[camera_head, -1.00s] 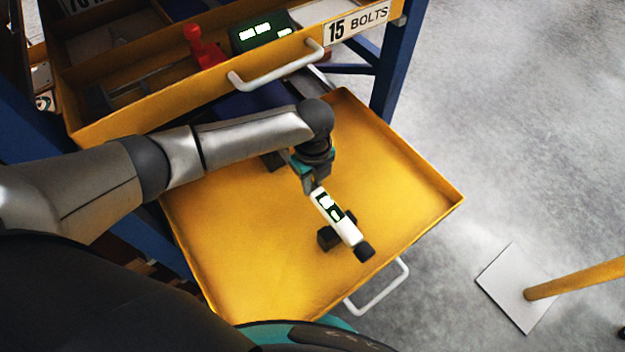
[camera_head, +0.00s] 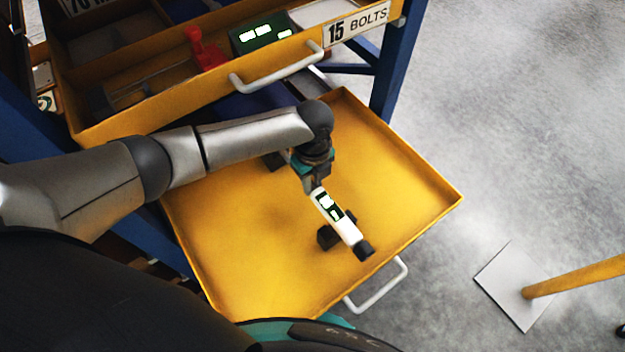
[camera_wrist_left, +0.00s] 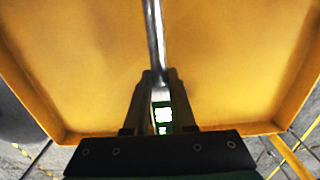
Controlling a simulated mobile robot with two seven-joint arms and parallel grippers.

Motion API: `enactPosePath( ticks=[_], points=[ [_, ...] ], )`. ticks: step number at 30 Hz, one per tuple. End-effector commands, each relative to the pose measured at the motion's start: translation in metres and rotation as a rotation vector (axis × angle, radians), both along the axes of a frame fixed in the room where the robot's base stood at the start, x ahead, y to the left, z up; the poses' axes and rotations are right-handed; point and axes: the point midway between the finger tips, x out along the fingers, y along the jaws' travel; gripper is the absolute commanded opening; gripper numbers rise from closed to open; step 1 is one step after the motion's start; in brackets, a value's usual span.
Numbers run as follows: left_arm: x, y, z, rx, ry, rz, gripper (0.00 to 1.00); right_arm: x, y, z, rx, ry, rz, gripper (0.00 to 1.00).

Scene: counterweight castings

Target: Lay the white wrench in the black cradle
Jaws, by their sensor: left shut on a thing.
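The white wrench (camera_head: 347,229) has a green-black display and a black end, and slants down to the right over the open yellow drawer (camera_head: 230,240). My left gripper (camera_head: 317,187) is shut on it. In the left wrist view, my gripper (camera_wrist_left: 159,92) holds the wrench by its display part, and its metal shaft (camera_wrist_left: 154,40) runs up the picture. Black blocks of the cradle (camera_head: 327,238) show on both sides of the wrench's white body, partly hidden by it. Whether the wrench touches the cradle I cannot tell. My right gripper is out of view.
Another dark block (camera_head: 273,161) shows by my left wrist. Above is a second yellow drawer with a white handle (camera_head: 277,68), a red object (camera_head: 205,48) and a dark green device (camera_head: 262,33). The lower drawer has raised rims and mostly bare floor.

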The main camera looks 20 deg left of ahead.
Motion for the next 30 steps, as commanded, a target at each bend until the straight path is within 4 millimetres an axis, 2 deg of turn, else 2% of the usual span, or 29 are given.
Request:
enactPosePath(
  ticks=[30],
  points=[
    [0.0013, -0.0004, 0.0013, -0.002, -0.003, 0.000, 0.00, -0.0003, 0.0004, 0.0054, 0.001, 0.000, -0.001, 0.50]
  ],
)
